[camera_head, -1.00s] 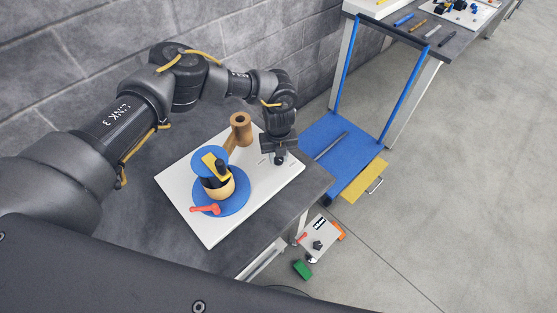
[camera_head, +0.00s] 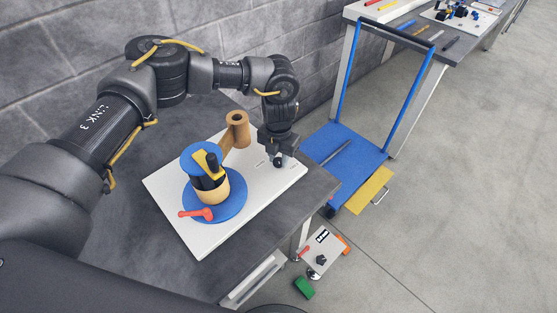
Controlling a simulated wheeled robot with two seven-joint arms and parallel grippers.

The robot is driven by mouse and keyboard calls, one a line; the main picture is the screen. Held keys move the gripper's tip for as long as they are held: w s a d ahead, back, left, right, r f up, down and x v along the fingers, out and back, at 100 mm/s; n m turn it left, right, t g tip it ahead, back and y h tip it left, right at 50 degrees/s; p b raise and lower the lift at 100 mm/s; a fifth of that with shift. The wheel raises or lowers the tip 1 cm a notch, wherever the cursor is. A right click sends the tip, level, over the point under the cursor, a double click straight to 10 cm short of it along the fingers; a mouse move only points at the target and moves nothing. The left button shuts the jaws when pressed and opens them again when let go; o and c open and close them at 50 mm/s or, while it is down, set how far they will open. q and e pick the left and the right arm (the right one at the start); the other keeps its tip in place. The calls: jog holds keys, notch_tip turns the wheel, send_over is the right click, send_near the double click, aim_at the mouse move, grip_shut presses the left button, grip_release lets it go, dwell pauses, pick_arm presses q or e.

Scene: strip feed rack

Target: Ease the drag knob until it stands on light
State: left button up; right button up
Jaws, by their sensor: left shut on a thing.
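The strip feed rack stands on a white board (camera_head: 256,205) on the dark table. On it are a blue disc base (camera_head: 234,205) with a tan roll, a blue top disc (camera_head: 196,156), a yellow piece, a black handle and a red lever (camera_head: 196,213). A brown spool (camera_head: 237,130) on a brown arm stands behind. My left gripper (camera_head: 279,160) points down at the board's far right and is shut on a small black knob (camera_head: 278,163), mostly hidden by the fingers. Small marks beside it are too small to read. My right gripper is not in view.
The dark table (camera_head: 125,240) ends just right of the board. A blue trolley (camera_head: 340,150) stands beyond, with a yellow panel (camera_head: 370,190). A small white board (camera_head: 322,250) and green block (camera_head: 304,287) lie below. Grey brick wall behind.

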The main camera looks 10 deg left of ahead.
aim_at(278, 161)
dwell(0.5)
pick_arm(q)
jog(key=o, duration=1)
notch_tip(278, 161, up, 11)
jog(key=shift+f+b, duration=0.1)
jog(key=shift+b, duration=1)
